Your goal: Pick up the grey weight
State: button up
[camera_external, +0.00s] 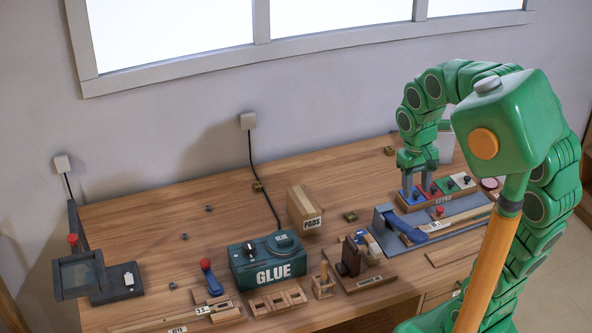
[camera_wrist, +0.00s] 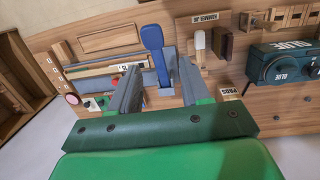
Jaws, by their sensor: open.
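My gripper (camera_external: 417,184) is open at the right of the bench, with its grey fingers over the blue and red end of a small coloured tray (camera_external: 412,207). In the wrist view, my gripper (camera_wrist: 159,68) shows its two fingers spread apart with nothing held between them. The coloured tray is partly hidden by the left finger there. I cannot make out a grey weight for certain in either view. Small grey pieces (camera_external: 210,208) lie loose on the left half of the bench, too small to identify.
A blue-handled press (camera_external: 395,225) stands just in front of my gripper; its blue lever (camera_wrist: 153,45) shows between the fingers. The green glue box (camera_external: 270,262) and cardboard box (camera_external: 304,208) stand mid-bench. The wooden bench (camera_external: 150,215) has free room at the back left.

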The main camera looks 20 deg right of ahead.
jog(key=w+a+f+n+t, duration=0.1)
jog(key=w+a+f, duration=0.1)
jog(key=w+a, duration=1)
jog(key=w+a+f+t, duration=0.1)
jog(key=w+a+f, duration=0.2)
jog(key=w+a, duration=0.85)
jog(key=n+y, duration=0.1)
jog(key=n, duration=0.1)
send_over(173, 284)
jog(key=s, duration=0.1)
notch_tip(173, 284, down, 16)
jog(key=shift+t, duration=0.4)
jog(key=shift+w+f, duration=0.2)
jog(key=shift+f, duration=1.75)
jog(key=shift+w+f, duration=0.2)
jog(key=shift+f, duration=1.75)
grip_shut()
